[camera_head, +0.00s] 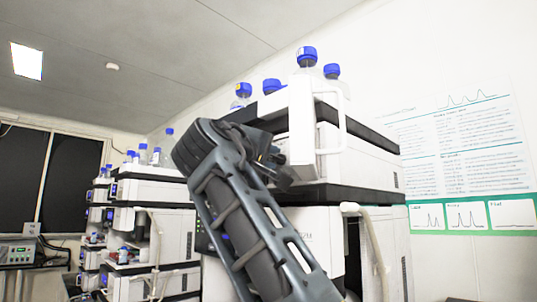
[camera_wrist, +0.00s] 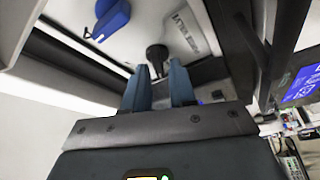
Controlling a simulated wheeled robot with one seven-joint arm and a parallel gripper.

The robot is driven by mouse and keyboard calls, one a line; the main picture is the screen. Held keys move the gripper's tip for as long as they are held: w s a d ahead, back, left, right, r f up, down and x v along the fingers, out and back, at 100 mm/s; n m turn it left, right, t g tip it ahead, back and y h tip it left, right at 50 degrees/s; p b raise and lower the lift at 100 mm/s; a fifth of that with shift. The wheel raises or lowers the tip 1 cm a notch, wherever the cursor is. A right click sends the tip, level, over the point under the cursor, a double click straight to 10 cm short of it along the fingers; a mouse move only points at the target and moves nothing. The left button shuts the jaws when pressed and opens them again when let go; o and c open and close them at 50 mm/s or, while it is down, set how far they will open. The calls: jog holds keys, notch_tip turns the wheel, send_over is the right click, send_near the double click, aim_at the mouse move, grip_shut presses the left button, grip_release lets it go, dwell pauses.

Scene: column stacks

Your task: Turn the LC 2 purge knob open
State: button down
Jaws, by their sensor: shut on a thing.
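A small black round knob (camera_wrist: 156,51) sits on the pale front of an LC module, seen in the wrist view. My gripper (camera_wrist: 159,69) has its two blue-grey fingers on either side of the knob's lower part, shut on it. The contact itself is partly hidden by the fingertips. In the head view my gripper (camera_head: 277,168) is at the front of the nearest column stack (camera_head: 365,163), and my forearm covers much of that front. The knob cannot be made out there. No label naming the stack as LC 2 is readable.
Blue-capped bottles (camera_head: 307,57) stand on top of the nearest stack. More stacks (camera_head: 155,220) stand behind at left. A blue-lit screen (camera_wrist: 300,86) is close to my gripper's right in the wrist view.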

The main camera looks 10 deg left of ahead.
jog(key=shift+f+n+g+y, duration=0.15)
jog(key=shift+n+g, duration=0.15)
jog(key=shift+n, duration=0.5)
jog(key=shift+n+g+y, duration=0.15)
jog(key=shift+n+g, duration=0.15)
jog(key=shift+n, duration=0.5)
jog(key=c, duration=1.2)
grip_release()
jog(key=b+v, duration=0.2)
jog(key=v, duration=0.5)
jog(key=shift+s+b, duration=0.35)
jog(key=shift+s, duration=0.05)
jog(key=shift+a, duration=0.1)
